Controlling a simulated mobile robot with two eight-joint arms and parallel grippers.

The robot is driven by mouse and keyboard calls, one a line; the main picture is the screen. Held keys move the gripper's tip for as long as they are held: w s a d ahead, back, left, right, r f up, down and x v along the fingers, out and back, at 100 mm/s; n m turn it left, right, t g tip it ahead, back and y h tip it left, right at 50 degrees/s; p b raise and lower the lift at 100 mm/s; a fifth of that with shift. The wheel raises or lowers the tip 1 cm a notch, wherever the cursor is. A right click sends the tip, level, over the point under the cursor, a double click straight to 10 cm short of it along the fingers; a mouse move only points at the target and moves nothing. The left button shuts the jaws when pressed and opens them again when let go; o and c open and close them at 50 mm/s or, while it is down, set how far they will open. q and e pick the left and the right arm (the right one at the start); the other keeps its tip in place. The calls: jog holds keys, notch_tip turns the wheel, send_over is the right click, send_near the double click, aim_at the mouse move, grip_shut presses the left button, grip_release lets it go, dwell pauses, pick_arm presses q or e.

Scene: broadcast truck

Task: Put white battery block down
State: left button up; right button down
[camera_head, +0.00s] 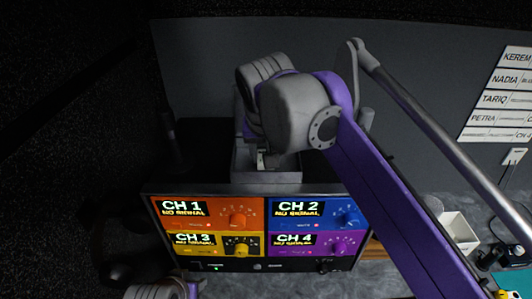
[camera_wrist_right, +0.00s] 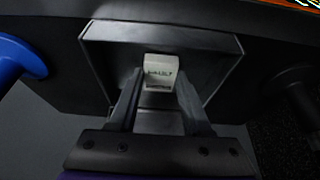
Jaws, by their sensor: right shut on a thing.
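In the head view my right arm reaches over a grey box (camera_head: 240,168) behind the channel panel, and the block is hidden there. My left gripper is not in view; only a part of my arm shows at the bottom edge.
The channel panel (camera_head: 258,228), with orange, blue, yellow and purple sections, stands in front of the grey box. A white open container (camera_head: 459,232) is on the grey counter at right. A blue rounded thing (camera_wrist_right: 20,60) is at left in the wrist view.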

jog(key=shift+f, duration=0.1)
jog(key=c, duration=0.8)
grip_release()
jog(key=o, duration=0.5)
jog(key=shift+c, duration=0.2)
jog(key=v, duration=1.2)
